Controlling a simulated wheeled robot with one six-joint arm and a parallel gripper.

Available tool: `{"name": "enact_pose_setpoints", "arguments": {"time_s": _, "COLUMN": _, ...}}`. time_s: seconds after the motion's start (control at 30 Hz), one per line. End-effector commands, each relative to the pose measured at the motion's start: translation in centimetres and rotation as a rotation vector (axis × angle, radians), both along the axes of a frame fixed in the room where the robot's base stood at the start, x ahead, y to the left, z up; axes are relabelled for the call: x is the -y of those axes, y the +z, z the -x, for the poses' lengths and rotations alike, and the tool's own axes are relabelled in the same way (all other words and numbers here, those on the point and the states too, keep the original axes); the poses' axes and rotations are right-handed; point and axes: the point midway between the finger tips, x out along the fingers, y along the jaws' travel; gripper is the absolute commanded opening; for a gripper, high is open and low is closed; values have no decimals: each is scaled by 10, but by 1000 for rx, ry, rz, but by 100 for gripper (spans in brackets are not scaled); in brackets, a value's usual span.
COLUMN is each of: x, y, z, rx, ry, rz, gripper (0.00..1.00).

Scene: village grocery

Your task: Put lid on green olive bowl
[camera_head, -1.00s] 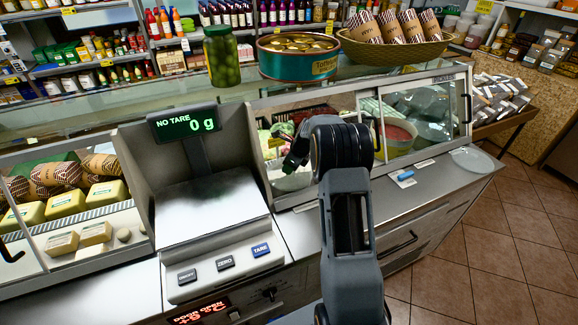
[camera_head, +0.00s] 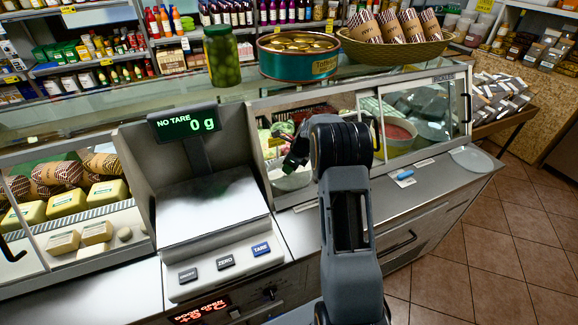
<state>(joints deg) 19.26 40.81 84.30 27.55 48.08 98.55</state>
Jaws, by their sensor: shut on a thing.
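My gripper (camera_head: 291,163) is small, dark and partly hidden behind my own black arm joint. It reaches into the open front of the right glass display case, just above a white bowl (camera_head: 292,181). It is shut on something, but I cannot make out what. The white bowl's contents are hidden, so I cannot tell whether it holds green olives. Another bowl with reddish contents (camera_head: 398,132) stands farther right behind the glass. A pale round disc (camera_head: 472,160), perhaps a lid or a plate, lies on the counter's right end.
A scale (camera_head: 212,205) reading 0 g stands left of my arm. An olive jar (camera_head: 222,57), a large green tin (camera_head: 298,60) and a basket (camera_head: 395,50) stand on the case top. A blue item (camera_head: 405,174) lies on the counter. The case frame surrounds my gripper closely.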

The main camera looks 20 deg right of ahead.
Motion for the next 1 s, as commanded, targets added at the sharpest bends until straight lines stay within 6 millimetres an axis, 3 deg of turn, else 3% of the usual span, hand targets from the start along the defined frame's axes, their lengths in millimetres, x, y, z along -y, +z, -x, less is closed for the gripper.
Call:
{"name": "enact_pose_setpoints", "arguments": {"time_s": 0.2, "x": 0, "y": 0, "z": 0, "rx": 0, "ry": 0, "rz": 0, "gripper": 5}}
{"name": "enact_pose_setpoints", "arguments": {"time_s": 0.23, "x": 0, "y": 0, "z": 0, "rx": 0, "ry": 0, "rz": 0, "gripper": 29}}
{"name": "enact_pose_setpoints", "arguments": {"time_s": 0.3, "x": 0, "y": 0, "z": 0, "rx": 0, "ry": 0, "rz": 0, "gripper": 36}}
{"name": "enact_pose_setpoints", "arguments": {"time_s": 0.53, "x": 0, "y": 0, "z": 0, "rx": 0, "ry": 0, "rz": 0, "gripper": 58}}
{"name": "enact_pose_setpoints", "arguments": {"time_s": 0.7, "x": 0, "y": 0, "z": 0, "rx": 0, "ry": 0, "rz": 0, "gripper": 59}}
{"name": "enact_pose_setpoints", "arguments": {"time_s": 1.0, "x": 0, "y": 0, "z": 0, "rx": 0, "ry": 0, "rz": 0, "gripper": 83}}
